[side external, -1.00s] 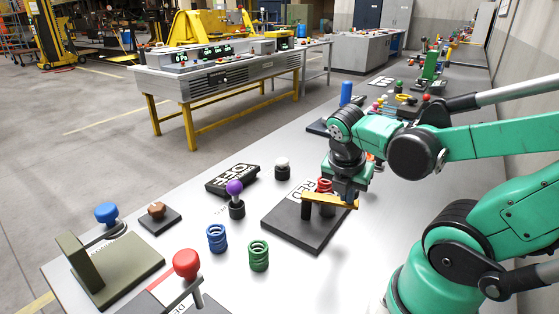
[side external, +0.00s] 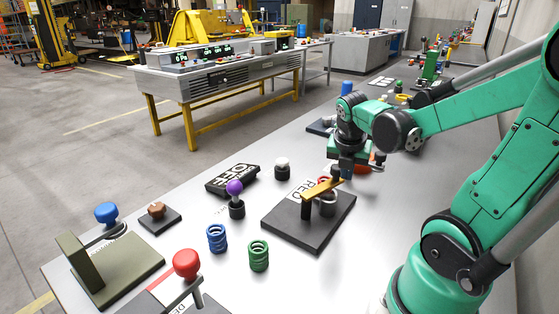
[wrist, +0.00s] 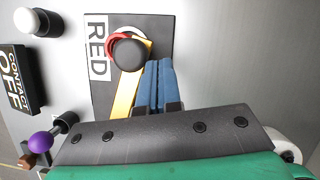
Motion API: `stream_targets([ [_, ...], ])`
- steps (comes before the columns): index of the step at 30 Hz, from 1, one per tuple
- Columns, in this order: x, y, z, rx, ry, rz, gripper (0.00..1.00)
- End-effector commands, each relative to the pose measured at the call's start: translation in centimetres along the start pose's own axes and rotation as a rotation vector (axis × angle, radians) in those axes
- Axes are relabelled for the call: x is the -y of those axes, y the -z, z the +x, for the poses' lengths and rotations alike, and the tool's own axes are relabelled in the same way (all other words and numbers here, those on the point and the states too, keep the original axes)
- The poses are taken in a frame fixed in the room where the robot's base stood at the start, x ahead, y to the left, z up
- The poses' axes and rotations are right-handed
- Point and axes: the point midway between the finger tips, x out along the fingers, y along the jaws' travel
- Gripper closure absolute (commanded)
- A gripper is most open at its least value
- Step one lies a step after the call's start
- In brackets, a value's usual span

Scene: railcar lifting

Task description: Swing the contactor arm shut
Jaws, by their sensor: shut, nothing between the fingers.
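The contactor arm is a yellow bar (side external: 318,190) on a black base plate (side external: 288,226) marked "RED". A dark post (side external: 306,209) stands under its near end. A round black knob (wrist: 129,54) lies over the yellow bar (wrist: 124,98) in the wrist view, with part of a red ring (wrist: 112,38) showing beside it. My gripper (side external: 346,174) is shut and empty at the bar's far end. In the wrist view its blue fingers (wrist: 158,68) lie close beside the bar, on the right; I cannot tell whether they touch it.
A "CONTACT OFF" block (side external: 232,179), a purple-topped knob (side external: 235,188) and a white-topped knob (side external: 282,163) stand left of the plate. The bench right of the plate is clear.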

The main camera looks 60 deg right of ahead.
Motion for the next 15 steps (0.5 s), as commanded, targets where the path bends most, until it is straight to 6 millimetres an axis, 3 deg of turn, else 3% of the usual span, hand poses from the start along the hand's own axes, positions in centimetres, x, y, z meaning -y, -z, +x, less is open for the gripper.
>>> stream_targets([
  [15, -1.7, -1.5, 0.6, 0.0, 0.0, 0.0, 1.0],
])
